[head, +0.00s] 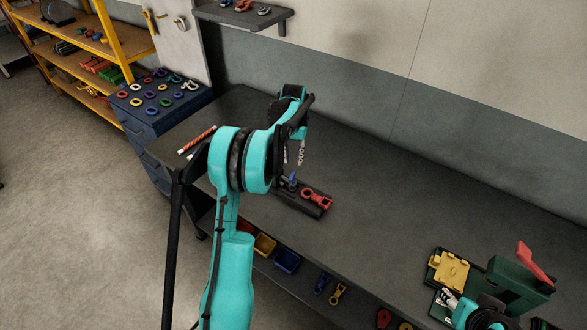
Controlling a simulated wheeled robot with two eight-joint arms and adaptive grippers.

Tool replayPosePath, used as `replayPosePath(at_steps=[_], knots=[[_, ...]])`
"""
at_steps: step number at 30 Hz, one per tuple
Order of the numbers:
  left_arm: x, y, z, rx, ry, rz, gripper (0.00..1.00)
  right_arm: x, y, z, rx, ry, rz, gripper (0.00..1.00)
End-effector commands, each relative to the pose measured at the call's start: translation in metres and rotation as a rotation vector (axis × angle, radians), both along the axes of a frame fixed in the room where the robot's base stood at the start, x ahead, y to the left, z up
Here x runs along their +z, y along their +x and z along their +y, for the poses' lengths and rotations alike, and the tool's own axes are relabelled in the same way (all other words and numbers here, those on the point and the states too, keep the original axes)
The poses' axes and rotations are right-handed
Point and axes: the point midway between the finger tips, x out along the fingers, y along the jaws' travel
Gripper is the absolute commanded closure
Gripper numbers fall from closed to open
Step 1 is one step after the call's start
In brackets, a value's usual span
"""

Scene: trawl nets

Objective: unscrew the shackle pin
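A red shackle-like piece (316,198) lies at the right end of a low dark block (291,204) on the grey bench. A small blue piece (292,181) stands upright on the block just left of it. I cannot make out which part is the pin. My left gripper (293,155) points down above the blue piece, with a gap below it. Its two pale fingers are apart with nothing seen between them. My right gripper (447,299) is at the lower right by a dark green case; its fingers are too small and covered to judge.
A red-and-white striped stick (197,140) lies at the bench's left end. A yellow part (448,270) sits in a dark tray, beside a green box with a red handle (535,262). A blue cabinet (160,115) holds several coloured rings. The bench (400,220) is clear in the middle.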

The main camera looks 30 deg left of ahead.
Motion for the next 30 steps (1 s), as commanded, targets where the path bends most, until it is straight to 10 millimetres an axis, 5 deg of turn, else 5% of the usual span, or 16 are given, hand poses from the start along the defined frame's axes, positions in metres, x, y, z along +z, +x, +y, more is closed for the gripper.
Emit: replayPosePath(at_steps=[7,19,30], knots=[[-0.013,-0.001,0.0,-0.12,0.0,0.0,0.7,0.0,0.0,0.0,0.0,0.0,0.0,0.55],[-0.072,-0.001,0.0,-0.116,0.0,0.0,0.7,-0.006,0.0,0.0,0.0,0.0,0.0,0.55],[-0.08,-0.001,0.0,-0.116,0.0,0.0,0.7,-0.006,0.0,0.0,0.0,0.0,0.0,0.55]])
